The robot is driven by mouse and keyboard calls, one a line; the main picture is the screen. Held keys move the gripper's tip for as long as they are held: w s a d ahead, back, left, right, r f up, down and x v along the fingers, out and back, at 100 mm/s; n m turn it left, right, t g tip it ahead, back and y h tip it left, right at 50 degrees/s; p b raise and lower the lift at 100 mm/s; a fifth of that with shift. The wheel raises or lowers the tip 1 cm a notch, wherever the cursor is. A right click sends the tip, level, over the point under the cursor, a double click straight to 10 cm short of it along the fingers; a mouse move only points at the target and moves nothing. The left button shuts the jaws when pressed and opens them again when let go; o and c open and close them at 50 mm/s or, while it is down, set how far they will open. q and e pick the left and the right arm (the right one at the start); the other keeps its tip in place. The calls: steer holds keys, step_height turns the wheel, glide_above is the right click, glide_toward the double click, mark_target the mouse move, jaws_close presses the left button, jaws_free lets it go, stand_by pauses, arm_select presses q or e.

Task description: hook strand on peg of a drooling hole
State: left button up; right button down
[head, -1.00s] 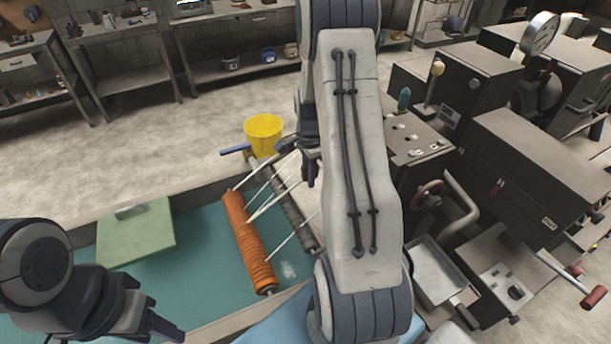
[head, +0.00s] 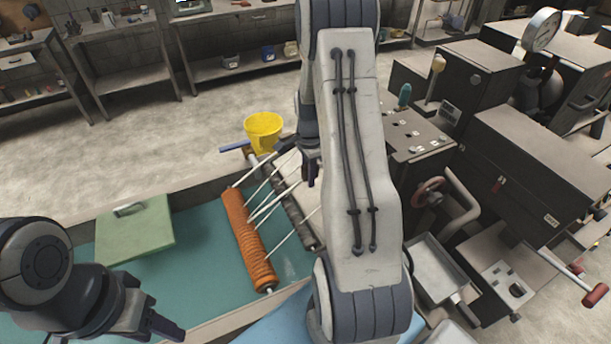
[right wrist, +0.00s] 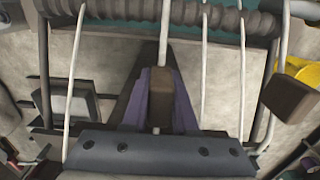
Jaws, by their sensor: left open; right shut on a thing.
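An orange ribbed roller (head: 249,240) lies over the teal tank, with a dark ribbed roller (head: 293,208) beside it on the right. Several white strands (head: 272,203) run between them. In the right wrist view the ribbed roller (right wrist: 120,10) crosses the top, with pale strands (right wrist: 243,80) coming down from it. My right gripper (head: 312,172) is beyond the dark roller, partly behind my arm. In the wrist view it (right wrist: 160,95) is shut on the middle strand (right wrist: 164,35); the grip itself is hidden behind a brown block. My left gripper (head: 170,326) is open and empty at lower left. No hole is clearly visible.
A yellow bucket (head: 263,125) stands beyond the rollers, near a blue bar (head: 235,147). A green board (head: 135,238) lies on the tank's left part. Dark machine boxes (head: 530,170) and a metal tray (head: 437,270) crowd the right. Open floor lies behind the tank.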

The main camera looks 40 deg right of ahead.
steer(key=shift+f, duration=0.3)
steer(key=c, duration=0.6)
jaws_free()
steer(key=shift+r, duration=0.1)
